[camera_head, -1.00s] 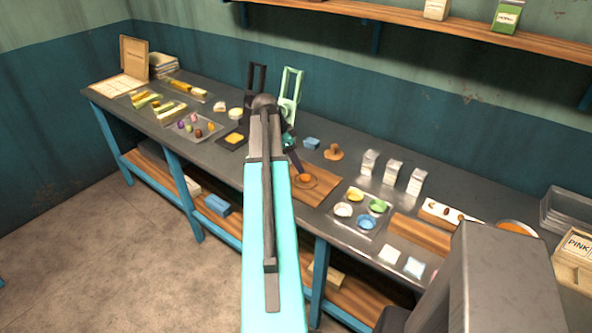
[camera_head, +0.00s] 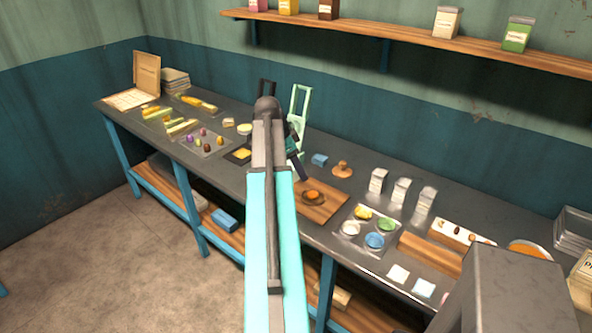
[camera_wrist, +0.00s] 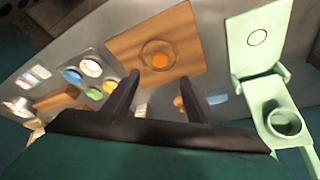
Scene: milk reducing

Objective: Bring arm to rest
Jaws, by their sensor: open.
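My gripper (camera_wrist: 160,88) is open and empty in the wrist view, its two dark fingers apart. It hangs above the workbench, with a wooden board (camera_wrist: 180,30) beyond the fingertips. The fingertips are too small to read there.
A pale green stand (camera_head: 298,108) rises behind my arm; it also shows at right in the wrist view (camera_wrist: 262,65). A tray of coloured dishes (camera_head: 349,242), white cartons (camera_head: 400,190) and a wooden stamp-like piece (camera_head: 342,170) stand to the right. A shelf (camera_head: 410,45) runs above.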

